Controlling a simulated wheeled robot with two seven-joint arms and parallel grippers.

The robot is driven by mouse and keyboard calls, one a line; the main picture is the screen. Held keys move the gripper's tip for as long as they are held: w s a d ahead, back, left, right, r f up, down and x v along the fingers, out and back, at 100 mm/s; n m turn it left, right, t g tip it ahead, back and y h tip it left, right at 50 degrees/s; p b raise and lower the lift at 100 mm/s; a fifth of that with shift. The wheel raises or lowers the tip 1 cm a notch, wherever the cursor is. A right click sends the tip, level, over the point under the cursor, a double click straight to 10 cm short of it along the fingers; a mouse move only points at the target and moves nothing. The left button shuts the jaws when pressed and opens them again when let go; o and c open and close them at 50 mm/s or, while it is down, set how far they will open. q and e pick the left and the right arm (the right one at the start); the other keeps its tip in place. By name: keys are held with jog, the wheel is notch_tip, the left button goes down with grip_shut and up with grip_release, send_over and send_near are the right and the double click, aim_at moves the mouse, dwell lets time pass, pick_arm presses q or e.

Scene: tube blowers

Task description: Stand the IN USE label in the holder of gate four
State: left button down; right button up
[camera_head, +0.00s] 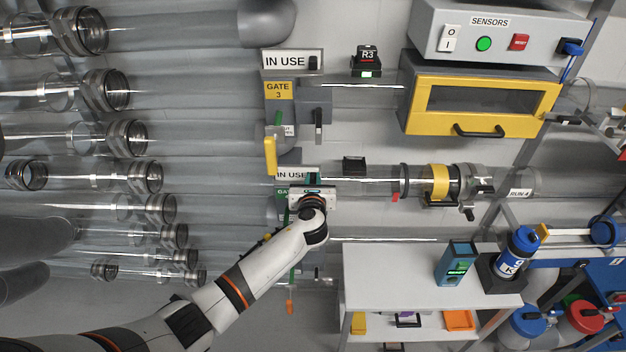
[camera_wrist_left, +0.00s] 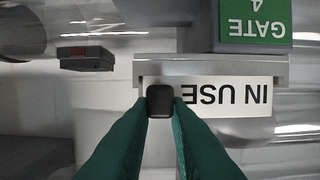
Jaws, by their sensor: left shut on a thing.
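The white IN USE label (camera_head: 289,174) is at gate four in the head view, and it also shows upside down in the left wrist view (camera_wrist_left: 235,93). My left gripper (camera_head: 312,180) is shut on the label's black grip block; its green fingers show in the left wrist view (camera_wrist_left: 160,105). The metal holder (camera_wrist_left: 212,66) runs along the label's lower edge, above the green GATE 4 plate (camera_wrist_left: 255,20). The label's lower edge meets the holder; I cannot tell how deep it sits. My gripper hides part of gate four in the head view. My right gripper is not in view.
Gate three (camera_head: 279,90) above carries its own IN USE label (camera_head: 292,60). Its yellow handle (camera_head: 270,155) hangs close above gate four. A small black box (camera_head: 353,165) is right of my gripper. A white shelf (camera_head: 390,275) stands below right.

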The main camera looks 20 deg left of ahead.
pick_arm(q)
jog(key=shift+f, duration=0.2)
jog(key=c, duration=1.3)
grip_release()
jog(key=shift+s, duration=0.1)
jog(key=v, duration=1.2)
jog(key=shift+b, duration=0.4)
